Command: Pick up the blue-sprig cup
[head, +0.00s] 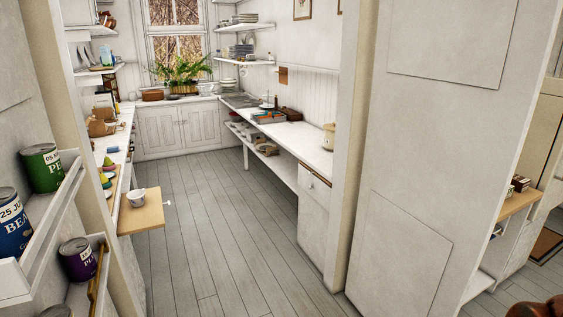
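A small white cup (136,198) stands upright on a wooden pull-out board (146,218) at the left of the head view. Dark marks show faintly on its side, but it is too small to tell whether they are a blue sprig. The board juts out from the left counter over the floor. My gripper is not in view.
Shelves with a green tin (42,167), a blue tin (12,222) and a purple tin (78,259) stand close at left. A white wall panel (420,150) blocks the right. The plank floor (215,220) between the counters is clear. A long counter (300,150) runs along the right.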

